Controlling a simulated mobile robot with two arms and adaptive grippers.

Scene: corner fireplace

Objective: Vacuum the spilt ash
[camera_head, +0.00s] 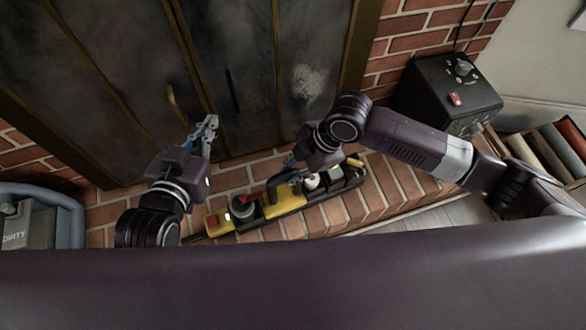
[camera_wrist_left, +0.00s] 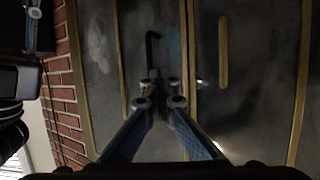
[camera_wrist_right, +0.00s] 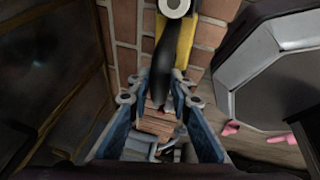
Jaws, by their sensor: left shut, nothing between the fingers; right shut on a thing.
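My left gripper (camera_head: 210,128) is shut and empty before the fireplace doors. In the left wrist view its fingers (camera_wrist_left: 160,90) meet in front of dark glass. A pale grey smudge (camera_head: 307,82) shows on the right door glass; I see no clear ash pile on the hearth.
A blue-grey bin (camera_head: 70,202) with a "DIRTY" label stands at left.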

